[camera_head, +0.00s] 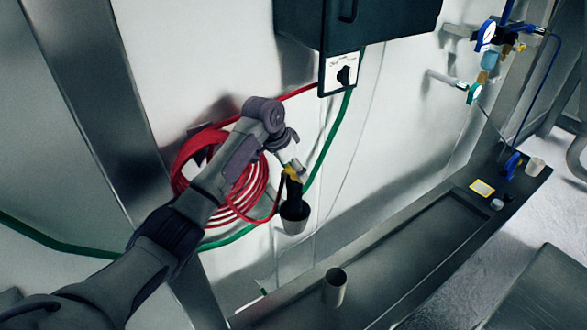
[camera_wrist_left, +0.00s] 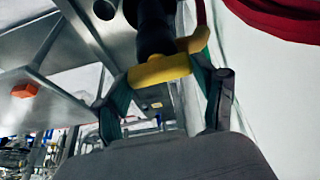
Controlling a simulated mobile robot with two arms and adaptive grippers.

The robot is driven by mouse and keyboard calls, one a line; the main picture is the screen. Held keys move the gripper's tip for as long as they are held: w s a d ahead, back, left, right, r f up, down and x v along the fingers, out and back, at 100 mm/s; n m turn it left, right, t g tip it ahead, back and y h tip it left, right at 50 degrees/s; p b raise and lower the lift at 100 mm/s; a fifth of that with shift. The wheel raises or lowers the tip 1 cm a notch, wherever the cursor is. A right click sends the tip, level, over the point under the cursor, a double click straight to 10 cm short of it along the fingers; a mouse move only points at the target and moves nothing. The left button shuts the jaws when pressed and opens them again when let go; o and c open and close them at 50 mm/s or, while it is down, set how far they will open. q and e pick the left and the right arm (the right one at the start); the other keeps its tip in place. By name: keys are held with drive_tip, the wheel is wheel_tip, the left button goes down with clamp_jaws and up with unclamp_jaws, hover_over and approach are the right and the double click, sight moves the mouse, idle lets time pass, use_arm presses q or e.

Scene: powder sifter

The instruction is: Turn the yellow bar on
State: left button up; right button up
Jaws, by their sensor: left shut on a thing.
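The yellow bar (camera_head: 291,173) is small in the head view, at the tip of my left arm, beside a dark vertical fitting above a grey cup-shaped piece (camera_head: 294,218). In the left wrist view the yellow bar (camera_wrist_left: 158,69) is large and lies across the gap between the two fingers. It is joined to a black cylindrical part (camera_wrist_left: 154,27). My left gripper (camera_wrist_left: 162,78) is shut on the bar, with one green-padded finger at each side. In the head view the left gripper (camera_head: 291,165) partly hides the bar. My right gripper is in neither view.
A coiled red hose (camera_head: 188,158) hangs on the wall behind my left arm, with a green hose (camera_head: 332,140) nearby. A dark box (camera_head: 358,20) with a knob plate (camera_head: 341,74) is above. A grey cup (camera_head: 334,288) stands on the long bench (camera_head: 385,243).

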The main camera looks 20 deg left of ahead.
use_arm(q)
drive_tip(key=shift+m, duration=0.5)
drive_tip(key=o, duration=1.2)
drive_tip(key=shift+c, duration=0.2)
drive_tip(key=shift+r, duration=0.1)
drive_tip(key=v, duration=0.7)
drive_tip(key=shift+r, duration=0.2)
drive_tip(key=shift+a, duration=0.15)
